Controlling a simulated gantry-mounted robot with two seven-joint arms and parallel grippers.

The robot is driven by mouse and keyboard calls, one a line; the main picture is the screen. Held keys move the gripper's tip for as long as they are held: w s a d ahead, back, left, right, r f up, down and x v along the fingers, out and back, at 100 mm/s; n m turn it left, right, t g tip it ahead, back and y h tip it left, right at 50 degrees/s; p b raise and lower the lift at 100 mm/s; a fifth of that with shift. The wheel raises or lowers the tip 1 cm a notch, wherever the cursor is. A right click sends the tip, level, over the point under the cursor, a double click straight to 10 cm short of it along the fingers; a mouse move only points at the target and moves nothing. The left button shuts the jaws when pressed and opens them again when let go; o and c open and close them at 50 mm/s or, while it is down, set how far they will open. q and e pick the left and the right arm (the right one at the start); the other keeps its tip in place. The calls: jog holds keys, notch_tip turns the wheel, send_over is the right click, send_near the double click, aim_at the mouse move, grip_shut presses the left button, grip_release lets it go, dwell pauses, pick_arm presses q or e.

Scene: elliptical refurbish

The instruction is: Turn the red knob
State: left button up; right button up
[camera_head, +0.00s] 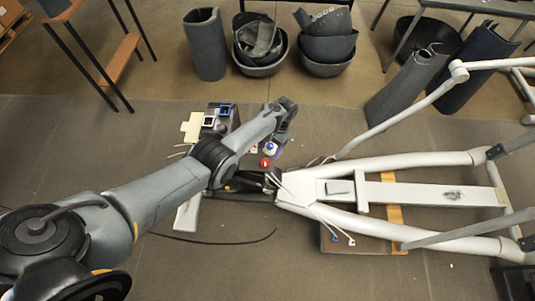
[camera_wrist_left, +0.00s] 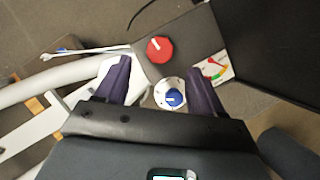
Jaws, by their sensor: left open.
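The red knob (camera_wrist_left: 159,49) is round with a light pointer mark and sits on a dark panel. In the head view the red knob (camera_head: 265,162) shows just below the end of my left arm. My left gripper (camera_wrist_left: 158,66) is open and empty. In the wrist view its two dark purple fingers stand apart, with the red knob just beyond and between their tips. I cannot tell the height gap, and no contact shows. My right gripper is in neither view.
A blue knob (camera_wrist_left: 174,98) on a white dial lies between the fingers in the wrist view. A coloured gauge (camera_wrist_left: 216,67) is to the right. The white elliptical frame (camera_head: 340,188) stretches right of the panel. Several grey bins (camera_head: 260,68) stand behind.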

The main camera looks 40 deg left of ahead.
pick_arm(q)
jog(key=shift+p+v, duration=0.3)
jog(key=shift+v, duration=1.85)
jog(key=s+f+g, duration=0.1)
jog(key=s+f, duration=0.5)
jog(key=s, duration=0.4)
jog(key=s+f+g+y, duration=0.1)
jog(key=s+f, duration=0.6)
jog(key=s, duration=0.3)
jog(key=s+f+g, duration=0.1)
jog(key=s+f, duration=0.5)
jog(key=s, duration=0.5)
jog(key=s+d+r+m+t, duration=0.2)
jog(key=s+d, duration=0.1)
jog(key=s, duration=0.2)
jog(key=w+d+r+t, duration=0.2)
jog(key=d+r+t, duration=0.1)
jog(key=r, duration=0.7)
jog(key=w+d+r+t+h+p, duration=0.1)
jog(key=w+d+r+t, duration=0.15)
jog(key=r, duration=0.75)
jog(key=w+d+r+t, duration=0.2)
jog(key=w+r+t, duration=0.15)
jog(key=r, duration=0.65)
notch_tip(320, 180, up, 26)
jog(key=p, duration=2.7)
jog(key=shift+s+d+r, duration=0.2)
jog(key=shift+s, duration=0.2)
jog(key=shift+f, duration=0.15)
